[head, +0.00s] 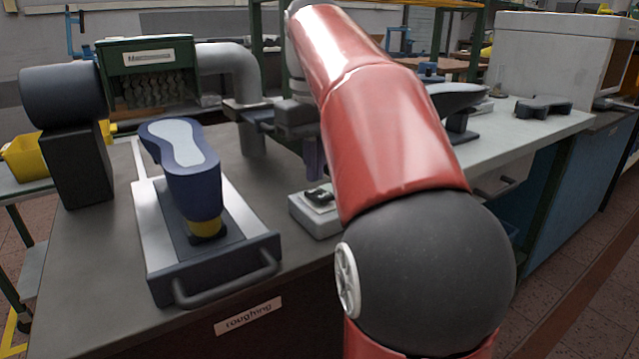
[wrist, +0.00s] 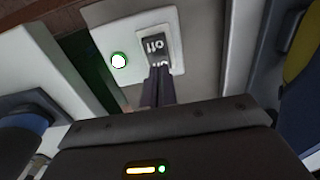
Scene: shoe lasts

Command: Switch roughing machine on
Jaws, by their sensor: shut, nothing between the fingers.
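The roughing machine's grey switch box (head: 315,222) stands on the bench, with a dark rocker switch (head: 320,197) on top. In the wrist view the dark rocker (wrist: 158,42) carries upside-down white lettering, partly hidden by the fingertips. A round lamp (wrist: 118,60) beside it shows bright white with a green rim. My gripper (head: 315,172) points down just above the box, shut and empty. In the wrist view the gripper's fingertips (wrist: 157,72) overlap the lower end of the rocker; I cannot tell whether they touch it.
A blue shoe last (head: 190,195) stands upside down on a sliding carriage (head: 160,270) with a front handle, left of the switch box. A black roller (head: 62,97) stands further left. A "roughing" label (head: 248,315) is on the bench front. Dark lasts (head: 543,106) lie on the right-hand bench.

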